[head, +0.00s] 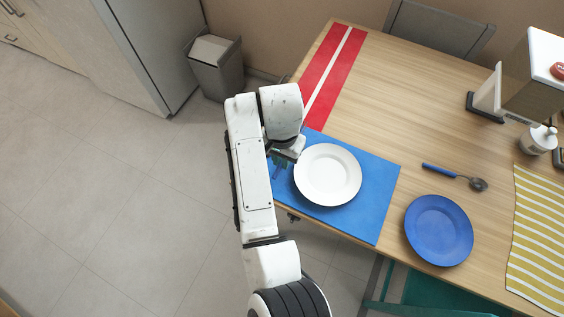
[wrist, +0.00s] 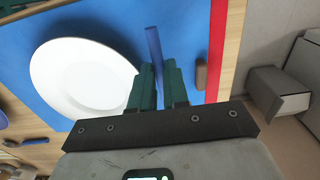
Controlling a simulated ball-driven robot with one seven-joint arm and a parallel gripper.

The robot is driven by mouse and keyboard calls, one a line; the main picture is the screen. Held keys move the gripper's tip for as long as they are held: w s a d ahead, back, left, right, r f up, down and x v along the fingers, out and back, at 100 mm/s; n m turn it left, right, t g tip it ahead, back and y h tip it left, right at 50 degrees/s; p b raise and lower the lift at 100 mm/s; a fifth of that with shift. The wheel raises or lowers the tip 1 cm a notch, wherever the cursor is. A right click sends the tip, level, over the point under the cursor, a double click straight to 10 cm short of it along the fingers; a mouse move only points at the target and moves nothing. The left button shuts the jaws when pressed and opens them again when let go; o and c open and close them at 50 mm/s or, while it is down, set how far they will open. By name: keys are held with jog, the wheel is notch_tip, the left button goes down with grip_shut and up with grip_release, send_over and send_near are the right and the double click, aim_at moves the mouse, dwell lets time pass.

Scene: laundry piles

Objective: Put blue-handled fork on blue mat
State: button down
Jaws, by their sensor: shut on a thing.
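The blue mat (head: 367,215) lies at the table's near left corner with a white plate (head: 327,175) on it. My gripper (head: 284,160) is low over the mat's left part, beside the plate. In the wrist view, my gripper (wrist: 159,88) is shut on the fork, whose blue handle (wrist: 153,45) sticks out between the green fingers over the mat (wrist: 110,22). The fork's head is hidden. I cannot tell whether the fork touches the mat. The plate (wrist: 80,77) shows left of the fingers in the wrist view.
A red mat with a white stripe (head: 340,72) lies behind the blue mat. A blue plate (head: 439,230) and a blue-handled spoon (head: 441,170) are to the right. A yellow striped mat (head: 540,240) lies far right. A grey bin (head: 215,70) stands on the floor behind.

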jog(key=shift+f, duration=1.5)
jog(key=shift+f, duration=0.15)
jog(key=c, duration=1.4)
grip_release()
notch_tip(320, 180, up, 12)
